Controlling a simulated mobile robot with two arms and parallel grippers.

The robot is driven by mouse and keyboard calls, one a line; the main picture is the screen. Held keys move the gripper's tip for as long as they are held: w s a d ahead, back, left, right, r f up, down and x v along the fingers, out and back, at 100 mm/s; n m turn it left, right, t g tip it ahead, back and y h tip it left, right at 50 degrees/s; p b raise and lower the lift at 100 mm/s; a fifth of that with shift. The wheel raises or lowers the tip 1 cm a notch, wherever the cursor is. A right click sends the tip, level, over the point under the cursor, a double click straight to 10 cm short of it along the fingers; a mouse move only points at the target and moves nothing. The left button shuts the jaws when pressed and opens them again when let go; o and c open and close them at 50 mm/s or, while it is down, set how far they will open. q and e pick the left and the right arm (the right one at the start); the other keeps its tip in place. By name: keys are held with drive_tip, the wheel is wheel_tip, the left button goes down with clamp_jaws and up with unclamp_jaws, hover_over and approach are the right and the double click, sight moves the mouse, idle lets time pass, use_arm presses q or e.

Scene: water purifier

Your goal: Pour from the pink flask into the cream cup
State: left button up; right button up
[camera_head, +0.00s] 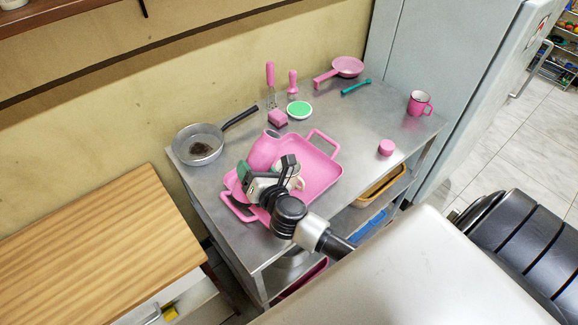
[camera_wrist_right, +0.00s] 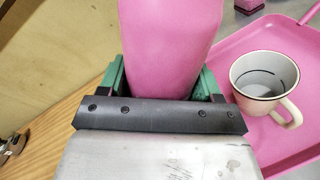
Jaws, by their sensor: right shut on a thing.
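The pink flask (camera_head: 264,150) is in my right gripper (camera_head: 264,178), over the left part of the pink tray (camera_head: 322,172). In the right wrist view the flask (camera_wrist_right: 168,45) fills the space between the green fingers, which are shut on it. It looks tilted in the head view; its mouth is hard to make out. The cream cup (camera_wrist_right: 265,80) stands upright on the tray, right of the flask and apart from it, its handle toward the lower right. In the head view the cup (camera_head: 297,180) is partly hidden by my gripper. My left gripper is not in view.
A grey pan (camera_head: 199,150) stands on the metal table's left. A green-topped dish (camera_head: 299,110), a pink block (camera_head: 278,118) and upright pink-handled tools (camera_head: 270,75) are behind the tray. A pink mug (camera_head: 419,103) and pink round piece (camera_head: 386,147) are right.

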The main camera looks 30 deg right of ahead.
drive_tip(key=shift+a+r+m, duration=0.3)
drive_tip(key=shift+r+m, duration=0.2)
drive_tip(key=shift+m, duration=0.5)
drive_tip(key=shift+r+m+y, duration=0.1)
drive_tip(key=shift+m+y, duration=0.2)
drive_tip(key=shift+a, duration=0.1)
drive_tip(key=shift+a+g, duration=0.1)
drive_tip(key=shift+g, duration=0.2)
drive_tip(key=shift+r, duration=0.1)
drive_tip(key=shift+a+m, duration=0.15)
drive_tip(key=shift+m, duration=0.15)
drive_tip(key=shift+r, duration=0.1)
drive_tip(key=shift+a+m, duration=0.1)
drive_tip(key=shift+m, duration=0.2)
